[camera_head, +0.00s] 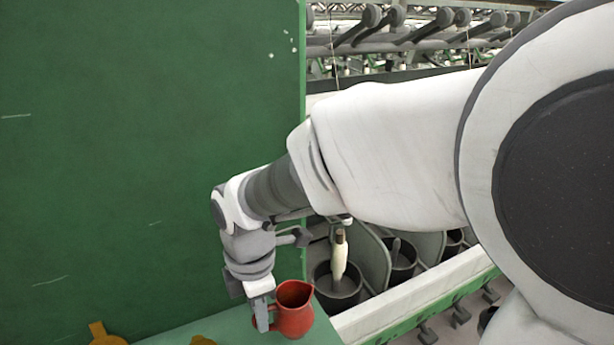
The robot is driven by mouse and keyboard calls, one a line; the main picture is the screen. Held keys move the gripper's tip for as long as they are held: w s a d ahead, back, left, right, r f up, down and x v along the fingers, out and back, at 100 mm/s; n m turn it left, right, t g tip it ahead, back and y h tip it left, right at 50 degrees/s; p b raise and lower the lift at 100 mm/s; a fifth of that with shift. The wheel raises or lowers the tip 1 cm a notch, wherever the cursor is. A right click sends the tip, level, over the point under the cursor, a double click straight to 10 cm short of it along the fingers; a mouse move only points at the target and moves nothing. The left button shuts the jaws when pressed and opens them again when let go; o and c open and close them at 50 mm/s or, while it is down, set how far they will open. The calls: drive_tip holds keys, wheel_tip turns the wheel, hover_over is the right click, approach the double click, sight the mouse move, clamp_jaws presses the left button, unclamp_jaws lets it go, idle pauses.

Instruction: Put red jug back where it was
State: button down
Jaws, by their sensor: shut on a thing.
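The red jug (295,313) is near the bottom middle of the head view, upright, with its open mouth and spout showing. My gripper (262,318) points down at the jug's left side and is shut on it, at what looks like its handle. The jug's base is over or on the green ledge (235,330); I cannot tell whether it touches.
A tall green panel (130,150) fills the left. Right of the jug, dark pots (338,288) stand in a row, one with a white bobbin (340,255). Yellow-brown pieces (105,335) show at the bottom edge. My arm hides much of the right.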

drive_tip(key=shift+f, duration=2.05)
drive_tip(key=shift+f, duration=0.2)
drive_tip(key=c, duration=0.9)
unclamp_jaws()
drive_tip(key=shift+o, duration=0.2)
drive_tip(key=shift+r, duration=0.1)
